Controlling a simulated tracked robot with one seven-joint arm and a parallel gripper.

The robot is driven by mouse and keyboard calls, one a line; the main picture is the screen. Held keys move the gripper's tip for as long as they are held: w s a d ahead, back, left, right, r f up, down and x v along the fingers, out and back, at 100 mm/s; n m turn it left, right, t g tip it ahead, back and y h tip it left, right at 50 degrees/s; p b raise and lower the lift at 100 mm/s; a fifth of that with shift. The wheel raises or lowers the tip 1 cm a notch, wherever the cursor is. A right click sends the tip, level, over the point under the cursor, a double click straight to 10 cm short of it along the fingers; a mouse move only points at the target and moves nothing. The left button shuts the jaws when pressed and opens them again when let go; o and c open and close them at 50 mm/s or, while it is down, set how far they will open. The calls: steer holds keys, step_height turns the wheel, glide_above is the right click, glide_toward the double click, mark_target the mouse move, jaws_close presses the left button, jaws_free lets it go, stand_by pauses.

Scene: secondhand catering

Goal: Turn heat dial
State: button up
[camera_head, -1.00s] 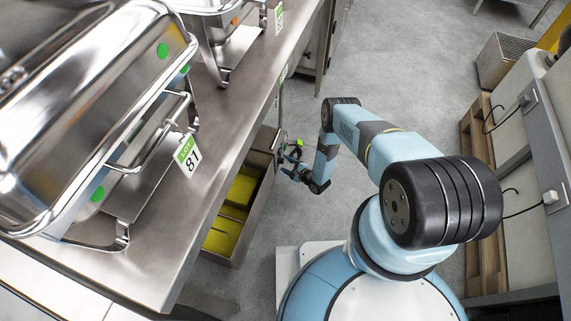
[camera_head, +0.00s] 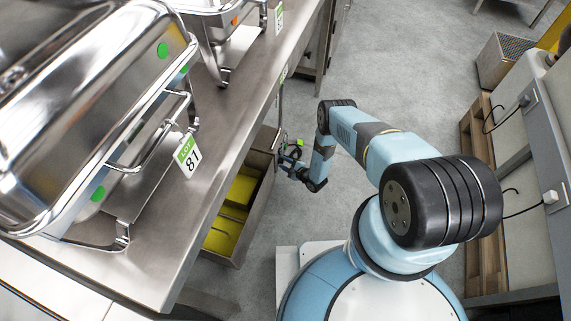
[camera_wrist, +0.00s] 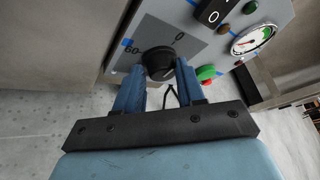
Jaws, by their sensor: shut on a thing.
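In the wrist view a round black dial (camera_wrist: 158,62) sits on a grey control panel (camera_wrist: 195,52), with the markings "60" and "0" printed near it. My gripper (camera_wrist: 160,74) has one blue finger on each side of the dial and is shut on it. The fingers hide part of the dial's lower edge, and I cannot read its exact setting. In the head view my gripper (camera_head: 288,162) is low beside the steel counter's edge; the dial cannot be made out there.
The panel also bears a black switch (camera_wrist: 214,12), a gauge (camera_wrist: 253,39) and a red-and-green button (camera_wrist: 206,73). A steel counter (camera_head: 215,125) with chafing dishes stands left. Grey floor is free beyond.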

steer(key=shift+w, duration=0.15)
steer(key=shift+c, duration=0.6)
steer(key=shift+r, duration=0.1)
steer(key=m+g, duration=0.2)
steer(key=w+m+g+y, duration=0.1)
steer(key=m+g, duration=0.4)
steer(key=m, duration=0.1)
steer(key=shift+w+d+r+g, duration=0.3)
steer(key=shift+w+d+r, duration=0.05)
steer(key=shift+w+f+m+g+y, duration=0.15)
steer(key=shift+m+g+y, duration=0.9)
steer(key=shift+m, duration=0.55)
steer(key=shift+g, duration=0.25)
